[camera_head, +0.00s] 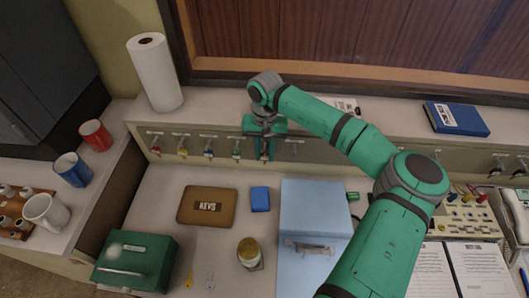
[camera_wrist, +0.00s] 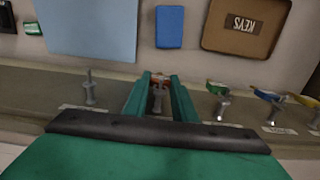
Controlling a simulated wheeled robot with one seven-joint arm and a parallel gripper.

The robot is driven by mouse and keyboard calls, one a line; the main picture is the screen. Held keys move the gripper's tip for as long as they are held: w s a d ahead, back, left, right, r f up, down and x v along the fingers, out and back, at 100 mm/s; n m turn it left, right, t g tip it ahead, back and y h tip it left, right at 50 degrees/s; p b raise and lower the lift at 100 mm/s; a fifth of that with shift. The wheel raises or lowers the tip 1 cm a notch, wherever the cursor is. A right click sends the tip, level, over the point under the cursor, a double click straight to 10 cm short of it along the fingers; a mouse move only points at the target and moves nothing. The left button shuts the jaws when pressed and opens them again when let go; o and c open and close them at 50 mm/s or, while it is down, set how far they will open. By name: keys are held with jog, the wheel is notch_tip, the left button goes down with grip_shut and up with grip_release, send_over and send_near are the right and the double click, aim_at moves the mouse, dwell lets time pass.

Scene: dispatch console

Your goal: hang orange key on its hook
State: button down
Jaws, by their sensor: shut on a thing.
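My gripper (camera_head: 265,150) is at the front face of the raised ledge, at the hook between the green-tagged key and an empty hook. It is shut on the orange key (camera_wrist: 160,80), a small orange piece between the fingertips in the wrist view. My gripper (camera_wrist: 160,82) straddles a grey hook (camera_wrist: 158,98), which shows between its two fingers. The orange key is right at the hook's end. I cannot tell whether its ring is around the hook or just in front of it. In the head view my gripper mostly hides the key.
Neighbouring hooks hold keys tagged green (camera_wrist: 217,90), blue (camera_wrist: 268,96), yellow and red (camera_head: 155,150). An empty hook (camera_wrist: 90,92) is on the other side. Below lie a brown KEYS case (camera_head: 207,206), a blue notebook (camera_head: 260,199), a light blue box (camera_head: 316,207) and a jar (camera_head: 249,252).

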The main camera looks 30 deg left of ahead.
jog(key=shift+f, duration=0.15)
jog(key=c, duration=1.4)
grip_release()
jog(key=shift+w+r, duration=0.1)
jog(key=shift+r, duration=2.95)
